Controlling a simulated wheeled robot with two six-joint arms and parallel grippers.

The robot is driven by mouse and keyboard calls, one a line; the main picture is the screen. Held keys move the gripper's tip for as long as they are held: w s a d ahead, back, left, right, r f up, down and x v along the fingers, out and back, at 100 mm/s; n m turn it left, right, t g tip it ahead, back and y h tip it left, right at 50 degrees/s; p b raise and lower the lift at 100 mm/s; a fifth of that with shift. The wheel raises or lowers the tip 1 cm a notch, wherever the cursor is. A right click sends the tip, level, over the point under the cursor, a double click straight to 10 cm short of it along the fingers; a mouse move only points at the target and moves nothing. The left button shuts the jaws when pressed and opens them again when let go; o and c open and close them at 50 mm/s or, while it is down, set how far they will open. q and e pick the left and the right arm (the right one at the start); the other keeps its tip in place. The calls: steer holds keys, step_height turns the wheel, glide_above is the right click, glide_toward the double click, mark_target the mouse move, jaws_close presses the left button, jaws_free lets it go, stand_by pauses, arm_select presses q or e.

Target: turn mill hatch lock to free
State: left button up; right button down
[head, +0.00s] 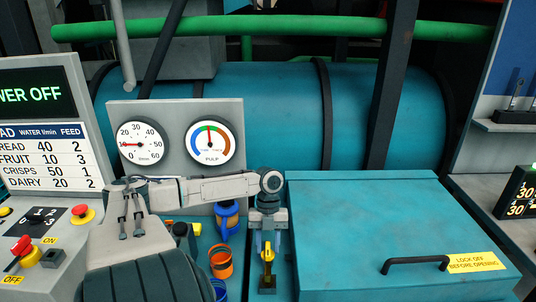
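The mill hatch (365,225) is a teal box lid at the right, lying shut, with a black handle (414,262) and a yellow label reading "LOCK OFF BEFORE OPENING". A small yellow lock lever (267,256) stands upright on a dark base just left of the hatch. My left gripper (267,247) points down over the lever. Its two fingers stand apart, one on each side of the lever's top; whether they touch it cannot be told. My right gripper is not in view.
A grey panel (176,180) with two gauges stands behind my arm. An orange cup (221,262) and a blue-and-orange item (227,220) are left of the lever. A control box (40,250) with red knobs is at the left. The hatch top is clear.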

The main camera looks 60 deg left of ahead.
arm_select(q)
steer(key=b+v, duration=0.1)
steer(key=v, duration=0.9)
steer(key=shift+a+r, duration=0.2)
steer(key=shift+r, duration=0.15)
steer(key=shift+w, duration=0.1)
